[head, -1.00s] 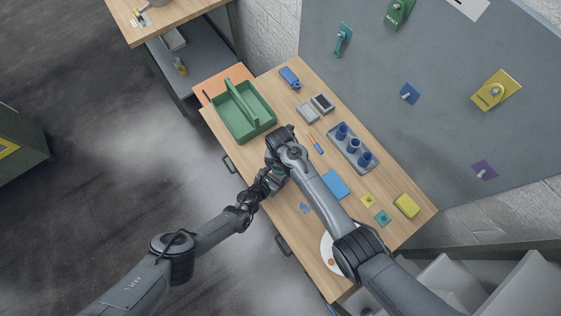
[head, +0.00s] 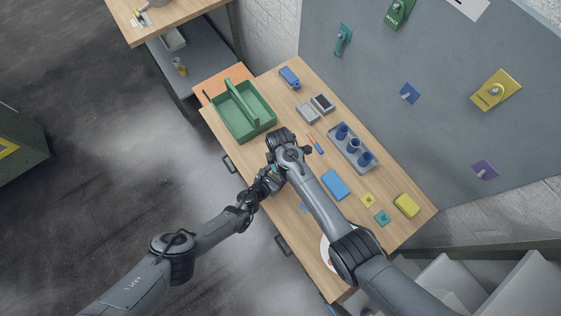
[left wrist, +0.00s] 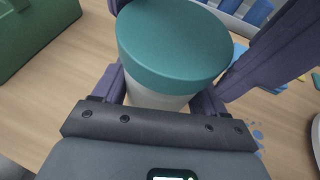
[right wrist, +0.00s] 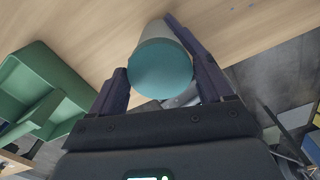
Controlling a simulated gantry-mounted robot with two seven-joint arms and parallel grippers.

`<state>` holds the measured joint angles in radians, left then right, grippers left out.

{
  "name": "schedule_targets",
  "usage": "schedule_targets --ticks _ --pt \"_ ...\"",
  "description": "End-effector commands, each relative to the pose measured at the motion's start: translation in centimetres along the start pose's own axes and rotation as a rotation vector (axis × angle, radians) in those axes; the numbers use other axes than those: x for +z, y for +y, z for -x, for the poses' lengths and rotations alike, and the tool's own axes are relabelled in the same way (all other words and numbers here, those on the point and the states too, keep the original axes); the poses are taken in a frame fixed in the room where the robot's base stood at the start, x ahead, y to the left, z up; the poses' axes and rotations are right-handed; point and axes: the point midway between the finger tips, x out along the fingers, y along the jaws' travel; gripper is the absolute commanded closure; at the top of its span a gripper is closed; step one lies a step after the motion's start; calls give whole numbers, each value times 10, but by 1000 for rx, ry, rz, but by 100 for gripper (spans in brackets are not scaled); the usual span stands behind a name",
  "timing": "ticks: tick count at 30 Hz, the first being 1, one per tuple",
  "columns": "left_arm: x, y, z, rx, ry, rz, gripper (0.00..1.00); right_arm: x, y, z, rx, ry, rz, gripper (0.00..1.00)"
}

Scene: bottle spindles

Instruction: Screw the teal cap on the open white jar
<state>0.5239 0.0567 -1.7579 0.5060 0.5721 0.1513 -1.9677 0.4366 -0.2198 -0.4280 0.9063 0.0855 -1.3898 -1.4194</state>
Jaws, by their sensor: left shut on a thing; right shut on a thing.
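The teal cap (left wrist: 174,45) sits on the top of the white jar (left wrist: 155,96) in the left wrist view, with no clear gap between them. Whether the thread has caught cannot be seen. My left gripper (left wrist: 160,90) is shut on the jar's body, below the cap. My right gripper (right wrist: 150,50) is shut on the teal cap (right wrist: 161,70), which faces its camera in the right wrist view. The jar's pale side (right wrist: 158,30) shows behind the cap. In the head view the two grippers meet near the table's front edge and mostly hide jar and cap.
A green divided tray (head: 262,122) stands at the table's far left. A grey rack (head: 342,133) with blue cups is at the back. A blue block (head: 335,184), small teal and yellow pieces and a white plate (head: 327,262) lie to the right, partly under my right arm.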

Motion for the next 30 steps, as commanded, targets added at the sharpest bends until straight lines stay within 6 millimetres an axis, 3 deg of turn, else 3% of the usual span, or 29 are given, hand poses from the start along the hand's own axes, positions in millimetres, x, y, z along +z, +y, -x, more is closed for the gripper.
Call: schedule_targets --ticks 7,8,12,20,30 --pt "1 0 0 1 -2 0 100 0 0 0 -1 0 -1 57" --pt "1 0 0 1 -2 0 100 0 0 0 -1 0 -1 17" --pt "1 0 0 1 -2 0 100 0 0 0 -1 0 0 0" --pt "1 0 0 1 -2 0 100 0 0 3 0 0 1 0" --pt "1 0 0 0 -2 0 100 0 0 38 2 1 0 0"
